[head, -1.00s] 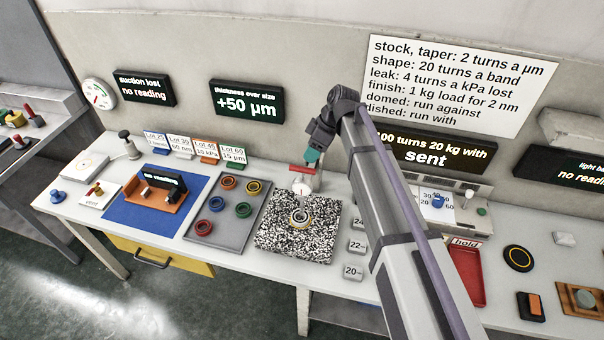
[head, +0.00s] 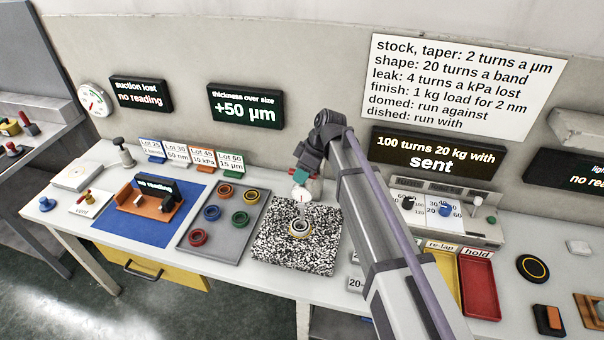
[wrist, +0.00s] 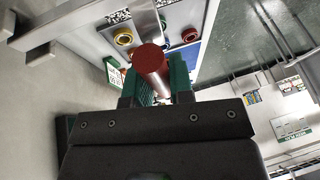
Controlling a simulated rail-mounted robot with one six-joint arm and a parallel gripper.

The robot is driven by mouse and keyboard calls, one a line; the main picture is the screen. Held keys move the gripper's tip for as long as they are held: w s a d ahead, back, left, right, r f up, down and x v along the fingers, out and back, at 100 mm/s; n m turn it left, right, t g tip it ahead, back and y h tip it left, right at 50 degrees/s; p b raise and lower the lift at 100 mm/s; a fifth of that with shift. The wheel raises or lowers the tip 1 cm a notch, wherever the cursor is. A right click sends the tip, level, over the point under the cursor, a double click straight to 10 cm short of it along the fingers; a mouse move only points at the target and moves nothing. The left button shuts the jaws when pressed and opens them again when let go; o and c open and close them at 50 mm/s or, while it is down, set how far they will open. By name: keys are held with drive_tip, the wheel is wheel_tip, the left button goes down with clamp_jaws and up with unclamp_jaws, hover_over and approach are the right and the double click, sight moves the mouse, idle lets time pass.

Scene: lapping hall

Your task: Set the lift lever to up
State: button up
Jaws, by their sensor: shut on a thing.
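The lift lever has a red grip (wrist: 150,58), which shows in the wrist view between the two green fingers of my gripper (wrist: 154,76). A bare metal rod runs from the red grip down between the fingers. In the head view my gripper (head: 301,177) is at the lever, behind the speckled black-and-white plate (head: 275,252). Only a little red of the lever (head: 292,171) shows beside the fingers there, with a white rounded part below. My gripper is shut on the lever. The lever's up or down setting cannot be told.
A ringed round piece (head: 300,229) lies on the speckled plate. A grey tray (head: 226,228) with several coloured rings is to its left. Red (head: 480,288) and yellow trays and a knob panel (head: 440,212) lie right of my arm, which hides part of the bench.

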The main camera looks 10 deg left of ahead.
clamp_jaws()
